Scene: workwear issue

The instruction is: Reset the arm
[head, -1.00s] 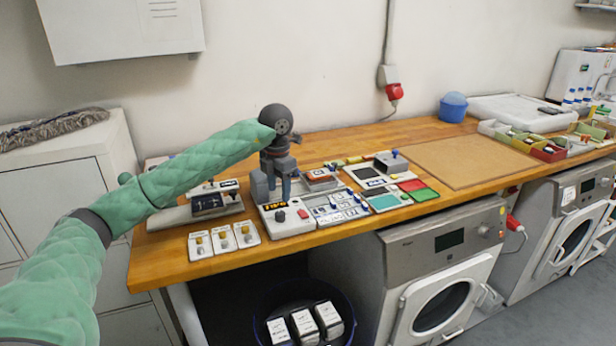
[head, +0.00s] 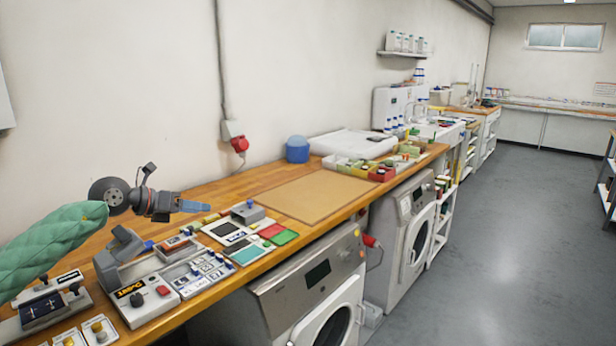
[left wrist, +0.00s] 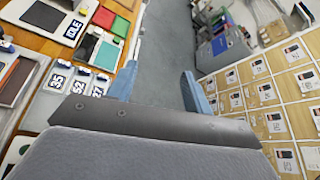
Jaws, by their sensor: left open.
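My left arm comes in from the left in the head view, in a green quilted sleeve. My left gripper (head: 192,207) is raised above the wooden worktop, beyond the grey device with a red knob, and points to the right. In the left wrist view its two blue fingers (left wrist: 158,90) stand wide apart with nothing between them. My right gripper is not in either view.
Beneath the gripper the worktop holds a grey device (head: 146,300), a label tray (head: 198,273) and red and green pads (head: 284,237). A brown mat (head: 312,195) lies bare. Washing machines (head: 310,285) stand below. The grey floor (head: 480,250) is clear at right.

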